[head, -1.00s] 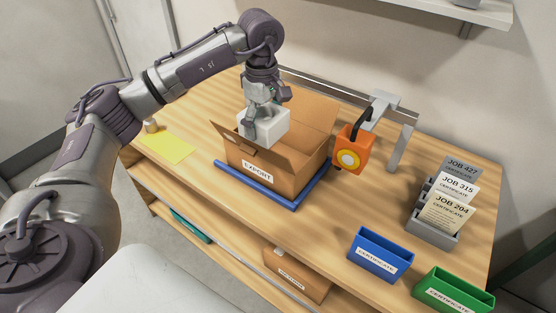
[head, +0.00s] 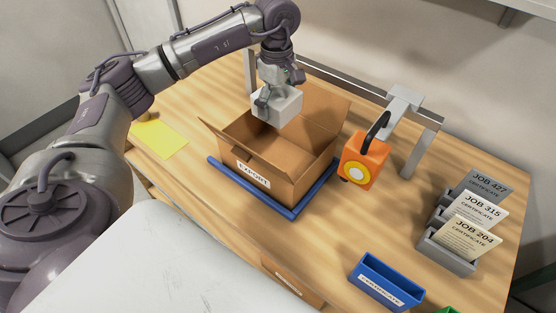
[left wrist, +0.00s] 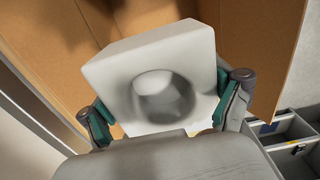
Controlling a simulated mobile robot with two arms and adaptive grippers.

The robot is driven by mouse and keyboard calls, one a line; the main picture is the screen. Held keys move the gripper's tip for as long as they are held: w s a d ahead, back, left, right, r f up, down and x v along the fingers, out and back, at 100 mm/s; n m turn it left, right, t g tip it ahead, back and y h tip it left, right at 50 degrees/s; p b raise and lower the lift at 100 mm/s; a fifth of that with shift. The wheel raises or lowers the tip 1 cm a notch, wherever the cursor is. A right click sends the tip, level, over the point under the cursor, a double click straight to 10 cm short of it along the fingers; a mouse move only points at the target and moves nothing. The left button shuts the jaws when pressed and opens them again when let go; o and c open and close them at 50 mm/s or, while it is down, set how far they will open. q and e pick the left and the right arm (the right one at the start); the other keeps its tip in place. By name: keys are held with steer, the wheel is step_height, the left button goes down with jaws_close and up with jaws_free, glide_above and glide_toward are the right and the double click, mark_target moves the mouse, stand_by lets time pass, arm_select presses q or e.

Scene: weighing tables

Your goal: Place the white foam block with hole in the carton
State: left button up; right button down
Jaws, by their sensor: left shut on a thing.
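The white foam block (head: 280,107) is held in my left gripper (head: 266,98), over the open carton. In the left wrist view the block (left wrist: 120,75) shows its round hole facing the camera, with the green-padded fingers (left wrist: 165,110) on both sides of it. The carton (head: 262,187), labelled EXPORT, stands open with its flaps spread on a blue platform (head: 232,181). The block appears above the carton's opening, near its back left; its exact height above the rim is hard to tell. My right gripper is not in view.
An orange device (head: 364,160) hangs from a grey metal frame (head: 411,146) just right of the carton. A certificate rack (head: 447,251) and a blue certificate bin (head: 386,283) stand further right. A yellow sheet (head: 160,138) lies at left.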

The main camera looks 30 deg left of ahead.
arm_select(q)
steer(key=f, duration=0.2)
steer(key=f+b, duration=0.1)
steer(key=f, duration=0.1)
steer(key=shift+s+d, duration=0.1)
steer(key=shift+s, duration=0.25)
steer(key=b, duration=0.1)
glide_toward(277, 164)
step_height(277, 164, down, 2)
steer(key=shift+s+f+p, duration=0.1)
steer(key=shift+f+p, duration=0.05)
steer(key=shift+p, duration=0.65)
steer(key=shift+f, duration=0.7)
step_height(277, 164, down, 3)
steer(key=shift+r+p, duration=0.1)
steer(key=shift+p, duration=0.45)
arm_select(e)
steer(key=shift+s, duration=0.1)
arm_select(q)
steer(key=o, duration=0.4)
steer(key=shift+f, duration=0.2)
steer(key=shift+o, duration=0.7)
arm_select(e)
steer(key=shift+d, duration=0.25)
